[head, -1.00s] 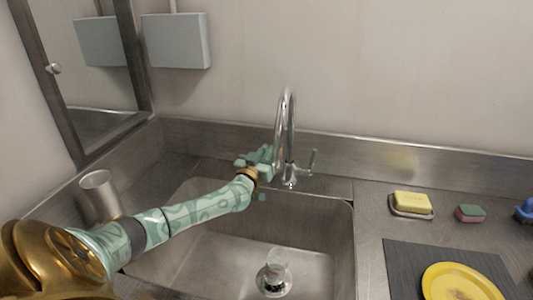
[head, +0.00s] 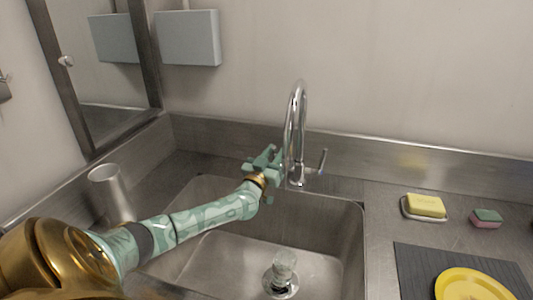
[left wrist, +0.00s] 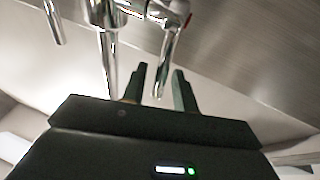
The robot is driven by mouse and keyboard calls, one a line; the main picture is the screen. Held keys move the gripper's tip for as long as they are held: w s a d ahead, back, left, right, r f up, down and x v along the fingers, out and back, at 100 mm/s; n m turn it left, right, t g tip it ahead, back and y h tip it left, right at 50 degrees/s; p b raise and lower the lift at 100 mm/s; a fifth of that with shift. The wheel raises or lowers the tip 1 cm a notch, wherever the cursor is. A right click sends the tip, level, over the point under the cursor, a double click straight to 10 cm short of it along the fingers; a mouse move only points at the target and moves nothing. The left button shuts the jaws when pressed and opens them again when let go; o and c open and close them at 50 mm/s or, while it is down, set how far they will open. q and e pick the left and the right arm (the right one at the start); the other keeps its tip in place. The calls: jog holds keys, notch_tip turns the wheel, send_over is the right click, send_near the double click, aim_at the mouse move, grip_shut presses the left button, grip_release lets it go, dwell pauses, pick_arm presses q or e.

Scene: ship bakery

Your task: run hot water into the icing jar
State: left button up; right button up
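A clear glass jar (head: 285,262) stands in the sink basin (head: 225,255), at or over the drain; I cannot tell its contents. The chrome tap (head: 299,120) rises behind the basin, with its lever (head: 321,163) on the right side. No water shows. My left gripper (head: 267,158) is open and empty, just left of the tap's base. In the left wrist view its two fingers (left wrist: 158,84) stand apart, with the lever (left wrist: 170,45) appearing between them in the picture. Contact does not show. My right gripper is not in view.
A metal cup (head: 108,190) stands on the counter left of the basin. A yellow soap bar (head: 425,205) on a dish, a sponge (head: 487,218), a dark mat (head: 415,262) and a yellow plate (head: 470,286) lie on the right. A grey box (head: 190,38) hangs on the wall.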

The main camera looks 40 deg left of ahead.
pick_arm(q)
jog(key=p+v, duration=0.4)
jog(key=v, duration=1.2)
jog(key=shift+o, duration=0.4)
jog(key=shift+w, duration=0.1)
dwell(4.3)
